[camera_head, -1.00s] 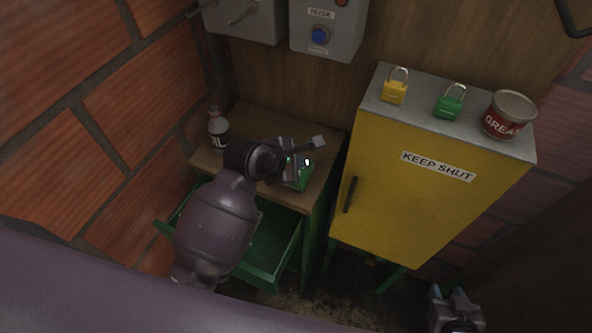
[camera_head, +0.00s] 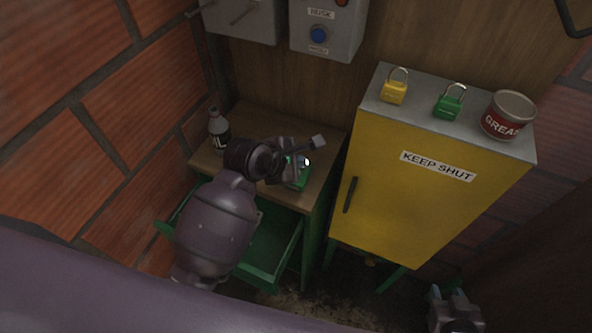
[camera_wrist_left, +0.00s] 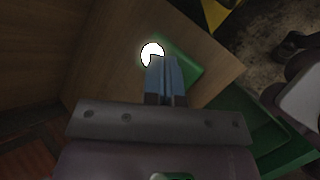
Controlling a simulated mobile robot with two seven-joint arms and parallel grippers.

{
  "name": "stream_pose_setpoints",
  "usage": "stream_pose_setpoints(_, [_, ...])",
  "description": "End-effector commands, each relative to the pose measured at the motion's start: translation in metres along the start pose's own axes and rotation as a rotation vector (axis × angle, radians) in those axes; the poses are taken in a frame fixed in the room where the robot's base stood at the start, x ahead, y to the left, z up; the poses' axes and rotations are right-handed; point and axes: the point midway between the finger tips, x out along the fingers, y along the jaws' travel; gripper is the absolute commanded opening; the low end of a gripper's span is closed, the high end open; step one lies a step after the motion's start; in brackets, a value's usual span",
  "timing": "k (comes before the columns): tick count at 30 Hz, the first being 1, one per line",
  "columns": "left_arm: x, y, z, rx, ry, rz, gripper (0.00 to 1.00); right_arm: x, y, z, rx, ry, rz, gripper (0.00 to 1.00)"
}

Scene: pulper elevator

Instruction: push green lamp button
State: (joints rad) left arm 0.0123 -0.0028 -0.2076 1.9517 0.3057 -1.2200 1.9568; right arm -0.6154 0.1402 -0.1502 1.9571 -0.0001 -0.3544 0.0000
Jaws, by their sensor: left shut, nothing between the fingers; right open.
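The green lamp (camera_head: 301,182) lies on the wooden top of the small green table, partly hidden by my left gripper. Its bright white light shows at its upper right. In the left wrist view, the green lamp body (camera_wrist_left: 187,62) and the glowing white disc (camera_wrist_left: 151,50) show just beyond my fingertips. My left gripper (camera_wrist_left: 164,60) is shut and empty, its tips overlapping the lower edge of the disc in that view. I cannot tell whether they touch the lamp; the button is not distinguishable. My right gripper (camera_head: 450,294) is open and empty at the lower right, away from the lamp.
A bottle (camera_head: 218,130) stands at the left of the tabletop (camera_head: 262,119). An open green drawer (camera_head: 268,262) is below it. A yellow cabinet (camera_head: 412,185) stands to the right, with two padlocks and a grease can on top. A blue-button box (camera_head: 320,37) hangs above.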

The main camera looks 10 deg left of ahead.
Motion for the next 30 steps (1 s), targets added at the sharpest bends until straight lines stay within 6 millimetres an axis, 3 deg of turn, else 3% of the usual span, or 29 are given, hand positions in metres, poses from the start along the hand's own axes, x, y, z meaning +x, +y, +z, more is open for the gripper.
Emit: stream_pose_setpoints(30, [0.0062,-0.0044,-0.0047,-0.001,0.000,0.000,0.00,-0.0035,0.0006,-0.0052,-0.001,0.001,0.000,0.43])
